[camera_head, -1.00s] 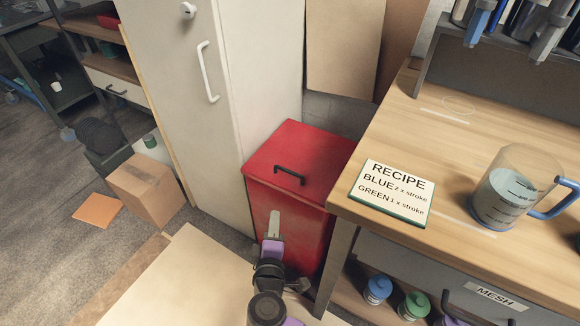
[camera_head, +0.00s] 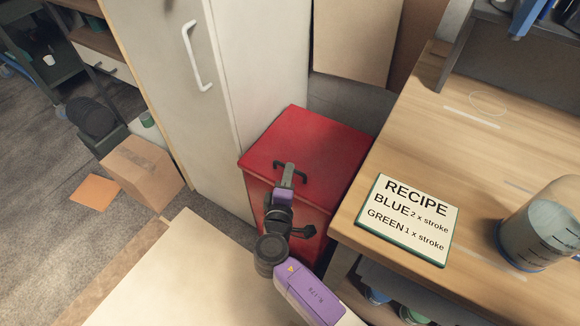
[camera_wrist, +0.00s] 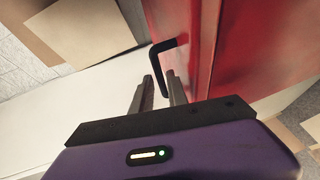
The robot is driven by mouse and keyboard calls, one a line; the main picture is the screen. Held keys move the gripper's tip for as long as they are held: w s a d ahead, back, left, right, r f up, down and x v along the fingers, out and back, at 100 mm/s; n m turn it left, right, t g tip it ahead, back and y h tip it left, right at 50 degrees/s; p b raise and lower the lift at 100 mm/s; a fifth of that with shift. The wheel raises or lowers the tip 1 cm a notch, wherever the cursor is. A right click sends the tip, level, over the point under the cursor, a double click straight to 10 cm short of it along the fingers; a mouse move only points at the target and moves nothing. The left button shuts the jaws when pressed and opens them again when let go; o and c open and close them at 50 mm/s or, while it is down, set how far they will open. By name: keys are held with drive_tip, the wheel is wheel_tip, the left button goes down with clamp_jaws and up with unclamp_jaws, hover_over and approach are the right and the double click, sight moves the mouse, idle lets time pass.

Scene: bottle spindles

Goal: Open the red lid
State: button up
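The red lid (camera_head: 325,142) lies closed on top of the red bin (camera_head: 295,192), beside the tall white cabinet. Its black handle (camera_head: 304,177) is partly hidden behind my gripper (camera_head: 288,168) in the head view. In the wrist view, the handle (camera_wrist: 157,48) extends down toward the gap between the two fingers of my gripper (camera_wrist: 158,80). The fingers are apart, with a visible gap. Part of the handle appears between or just beyond the fingertips; I cannot tell whether they touch it.
A white cabinet (camera_head: 235,75) stands left of the bin. A wooden workbench (camera_head: 430,120) with a recipe card (camera_head: 408,218) and a jug (camera_head: 540,235) is at the right. A pale board (camera_head: 190,275) lies in front. A cardboard box (camera_head: 140,170) sits on the floor at left.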

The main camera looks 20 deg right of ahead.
drive_tip(key=shift+x, duration=1.5)
drive_tip(key=shift+c, duration=0.5)
clamp_jaws()
